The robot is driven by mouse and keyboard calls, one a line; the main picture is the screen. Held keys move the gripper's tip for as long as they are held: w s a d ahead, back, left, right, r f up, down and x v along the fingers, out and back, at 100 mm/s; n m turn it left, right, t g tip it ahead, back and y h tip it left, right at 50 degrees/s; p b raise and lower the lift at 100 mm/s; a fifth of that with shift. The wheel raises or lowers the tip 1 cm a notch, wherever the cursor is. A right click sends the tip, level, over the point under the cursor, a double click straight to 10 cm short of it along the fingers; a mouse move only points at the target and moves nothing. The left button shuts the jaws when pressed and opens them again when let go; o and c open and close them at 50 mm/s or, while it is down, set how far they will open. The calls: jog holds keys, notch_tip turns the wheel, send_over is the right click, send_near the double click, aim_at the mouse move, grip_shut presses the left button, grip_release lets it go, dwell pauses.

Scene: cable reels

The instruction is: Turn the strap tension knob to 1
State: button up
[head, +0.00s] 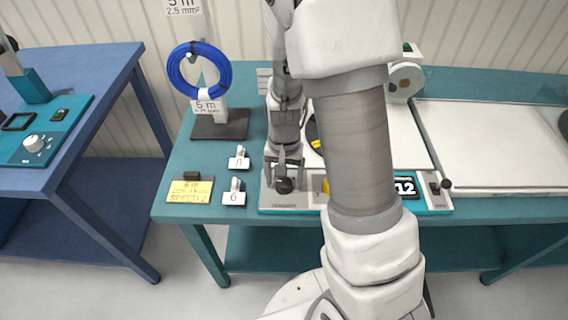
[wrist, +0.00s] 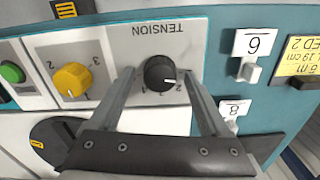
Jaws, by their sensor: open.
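The strap tension knob (wrist: 160,74) is a round black knob with a white pointer mark, on a grey panel labelled TENSION, which appears upside down in the wrist view. The pointer is toward the lower right in that view, near small numbers that I cannot all read. In the head view the knob (head: 284,186) is at the left front of the machine. My gripper (wrist: 159,76) is open, with one finger on each side of the knob; I cannot tell whether either touches it. In the head view my gripper (head: 285,163) reaches down over the knob.
A yellow knob (wrist: 72,80) and a green button (wrist: 12,72) are beside the tension panel. Two numbered tags (head: 238,162) (head: 234,197) and a yellow note (head: 190,189) lie left of the machine. A blue cable coil (head: 199,87) hangs on a stand behind.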

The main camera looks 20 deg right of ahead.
aim_at(284, 182)
notch_tip(284, 182, up, 17)
jog(key=p, duration=0.3)
dwell(0.4)
jog(key=s+r+n+t, duration=0.5)
jog(key=s+r, duration=0.7)
jog(key=s, duration=0.2)
jog(key=shift+a+r+t, duration=0.2)
jog(key=shift+r+t, duration=0.1)
jog(key=shift+r, duration=0.05)
dwell(0.4)
